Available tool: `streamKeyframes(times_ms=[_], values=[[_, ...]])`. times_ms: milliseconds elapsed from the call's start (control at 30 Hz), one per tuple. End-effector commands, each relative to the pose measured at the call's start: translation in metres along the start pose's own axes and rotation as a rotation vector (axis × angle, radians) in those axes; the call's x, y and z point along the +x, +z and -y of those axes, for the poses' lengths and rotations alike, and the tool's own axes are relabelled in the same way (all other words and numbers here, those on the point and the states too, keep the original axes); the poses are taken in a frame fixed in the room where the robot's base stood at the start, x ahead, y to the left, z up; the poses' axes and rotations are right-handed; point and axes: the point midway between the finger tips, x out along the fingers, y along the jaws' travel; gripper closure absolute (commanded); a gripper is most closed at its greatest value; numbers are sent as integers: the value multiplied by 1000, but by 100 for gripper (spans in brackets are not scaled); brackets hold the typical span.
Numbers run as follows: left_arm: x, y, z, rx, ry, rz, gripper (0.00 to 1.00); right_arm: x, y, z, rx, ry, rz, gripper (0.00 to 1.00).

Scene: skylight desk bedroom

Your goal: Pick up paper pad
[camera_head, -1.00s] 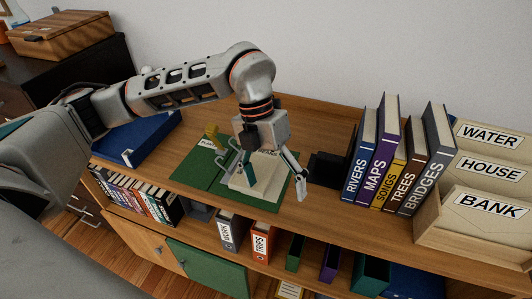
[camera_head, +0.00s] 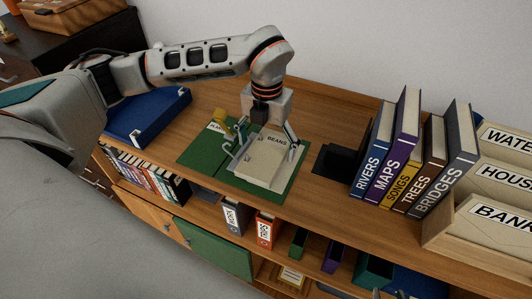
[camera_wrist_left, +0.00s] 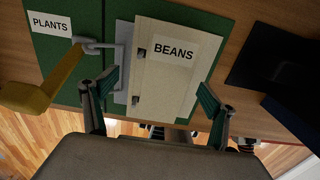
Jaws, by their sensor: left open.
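My left gripper (camera_head: 264,158) is open over the pad. In the wrist view the two fingers of my left gripper (camera_wrist_left: 158,84) stand at either side of the pad's near part, with nothing held. Whether they touch it I cannot tell.
A green panel labelled PLANTS (camera_head: 208,146) lies left of the pad, with a yellow object (camera_head: 219,117) near it. A blue binder (camera_head: 150,118) lies further left. A black item (camera_head: 338,160) and upright books (camera_head: 405,165) stand to the right. Shelves are below.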

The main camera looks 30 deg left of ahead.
Motion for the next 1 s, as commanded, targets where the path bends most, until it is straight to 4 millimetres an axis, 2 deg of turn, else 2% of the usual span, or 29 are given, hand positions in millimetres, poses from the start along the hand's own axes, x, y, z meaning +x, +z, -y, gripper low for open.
streamKeyframes(times_ms=[300,500,833,1000], values=[[6,0,0,0,-1,1,15,0,-2,-1,-1,0,-3,64],[6,0,0,1,-1,1,62,1,-2,-1,-1,0,-3,64],[4,0,0,1,-1,2,63,1,-3,-1,-1,0,-4,64],[-6,1,0,1,-2,3,63,1,-2,-1,-1,1,-5,64]])
